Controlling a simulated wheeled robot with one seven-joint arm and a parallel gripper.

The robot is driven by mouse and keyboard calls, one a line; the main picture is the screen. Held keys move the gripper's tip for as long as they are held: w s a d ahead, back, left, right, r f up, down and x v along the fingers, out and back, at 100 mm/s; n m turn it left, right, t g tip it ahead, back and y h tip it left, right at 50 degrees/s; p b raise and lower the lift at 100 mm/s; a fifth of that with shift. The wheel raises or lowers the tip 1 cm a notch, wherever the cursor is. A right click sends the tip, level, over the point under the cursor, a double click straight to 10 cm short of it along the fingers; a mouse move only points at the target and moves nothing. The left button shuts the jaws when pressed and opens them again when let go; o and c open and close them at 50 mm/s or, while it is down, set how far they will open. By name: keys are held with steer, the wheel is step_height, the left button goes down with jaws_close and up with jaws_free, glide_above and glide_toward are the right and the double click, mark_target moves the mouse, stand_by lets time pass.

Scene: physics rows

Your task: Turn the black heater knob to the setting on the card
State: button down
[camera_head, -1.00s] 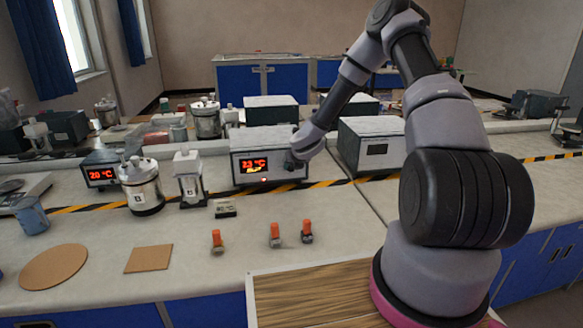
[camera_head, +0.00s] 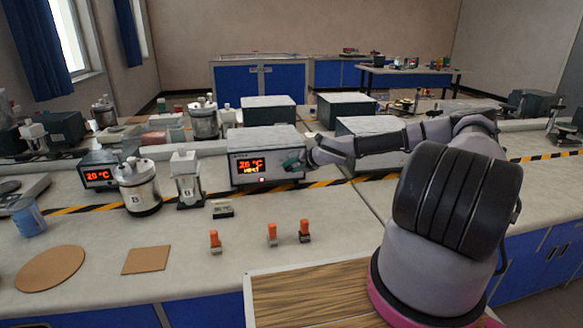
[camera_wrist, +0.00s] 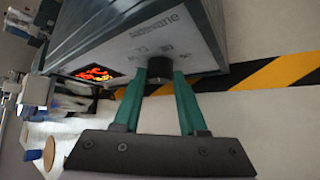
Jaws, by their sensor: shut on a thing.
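The heater (camera_head: 238,174) is a white-fronted box with a grey top on the bench. Its lit display (camera_head: 252,167) shows red digits that seem to read 20 °C, with a small yellow line below. My gripper (camera_head: 292,163) is at the right of the heater's front. In the wrist view, my gripper's green fingers (camera_wrist: 160,76) are shut on the black knob (camera_wrist: 160,66), one on each side. The knob's pointer and the setting marks are too small to read. A small card (camera_head: 222,208) stands on the bench in front of the heater; its writing is unreadable.
Several orange-topped small items (camera_head: 272,234) stand on the near bench. A labelled canister (camera_head: 140,190) and a white-topped vessel (camera_head: 187,180) stand left of the heater. Another box (camera_head: 368,127) is to the right, close to my arm. Yellow-black tape (camera_head: 325,183) crosses the bench.

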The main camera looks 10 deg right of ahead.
steer(key=y, duration=0.1)
steer(key=m+y, duration=0.1)
steer(key=f+m+t+y, duration=0.1)
steer(key=shift+d, duration=0.25)
steer(key=m+y, duration=0.1)
steer(key=m+t+y, duration=0.1)
steer(key=y, duration=0.1)
steer(key=shift+s+f+m, duration=0.1)
steer(key=shift+f+m, duration=0.1)
steer(key=shift+m, duration=0.1)
steer(key=shift+a, duration=0.1)
stand_by(0.3)
steer(key=shift+c, duration=2.2)
jaws_free()
steer(key=shift+d, duration=0.3)
steer(key=f+v, duration=0.1)
steer(key=v, duration=0.9)
steer(key=shift+s+r, duration=0.3)
